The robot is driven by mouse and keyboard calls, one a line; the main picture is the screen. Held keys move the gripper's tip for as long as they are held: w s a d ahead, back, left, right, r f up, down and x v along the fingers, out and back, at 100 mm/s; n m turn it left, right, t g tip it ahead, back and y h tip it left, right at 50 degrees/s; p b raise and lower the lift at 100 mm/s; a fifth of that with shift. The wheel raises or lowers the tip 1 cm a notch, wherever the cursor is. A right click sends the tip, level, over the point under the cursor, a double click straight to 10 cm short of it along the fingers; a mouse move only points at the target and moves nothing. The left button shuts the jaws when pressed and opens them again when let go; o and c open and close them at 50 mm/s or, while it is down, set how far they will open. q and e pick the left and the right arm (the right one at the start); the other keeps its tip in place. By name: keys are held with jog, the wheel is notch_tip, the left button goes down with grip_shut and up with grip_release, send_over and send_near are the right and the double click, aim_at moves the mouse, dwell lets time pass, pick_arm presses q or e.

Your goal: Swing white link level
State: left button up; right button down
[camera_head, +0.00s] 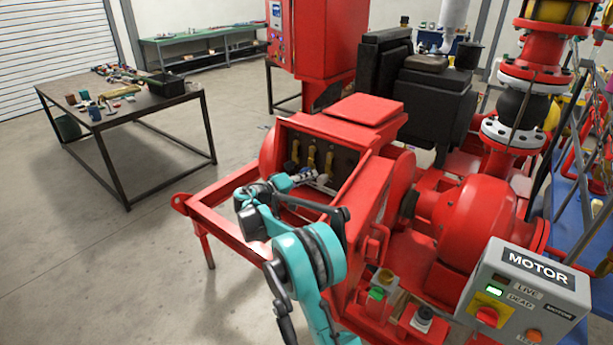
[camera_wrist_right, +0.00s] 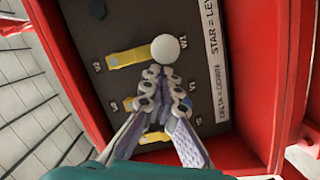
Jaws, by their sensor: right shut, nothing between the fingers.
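A white ball (camera_wrist_right: 168,48) shows in the right wrist view at the right end of a yellow bar (camera_wrist_right: 130,57) on a dark panel. I take this to be the white link. The bar runs across the panel lettering, and in the head view the yellow bars (camera_head: 311,156) stand roughly upright. In the head view my right gripper (camera_head: 308,178) reaches into the red box. My left gripper is not in view.
The red box walls (camera_wrist_right: 258,90) border the dark panel closely. A strip reading "STAR = LEV..." and "DELTA = DOWN" (camera_wrist_right: 213,65) lies along one side. A grey motor control box (camera_head: 525,295) stands at front right. Open floor lies left, before a workbench (camera_head: 130,115).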

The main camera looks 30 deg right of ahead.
jog(key=shift+s+d+f+n, duration=0.15)
jog(key=shift+s+n, duration=0.2)
jog(key=shift+n, duration=0.25)
dwell(0.3)
jog(key=n, duration=0.1)
jog(key=s+n, duration=0.1)
jog(key=n+h+b, duration=0.1)
jog(key=shift+s+d+f, duration=0.25)
jog(key=shift+s+d, duration=0.05)
jog(key=s+d+r+n+t+h, duration=0.1)
jog(key=s+n, duration=0.4)
jog(key=n, duration=0.8)
notch_tip(320, 180, up, 2)
jog(key=shift+s+d+r+n+t+h+b, duration=0.2)
jog(key=shift+s+d+n+t+h+b, duration=0.15)
jog(key=shift+d+t, duration=0.3)
jog(key=shift+s+r, duration=0.1)
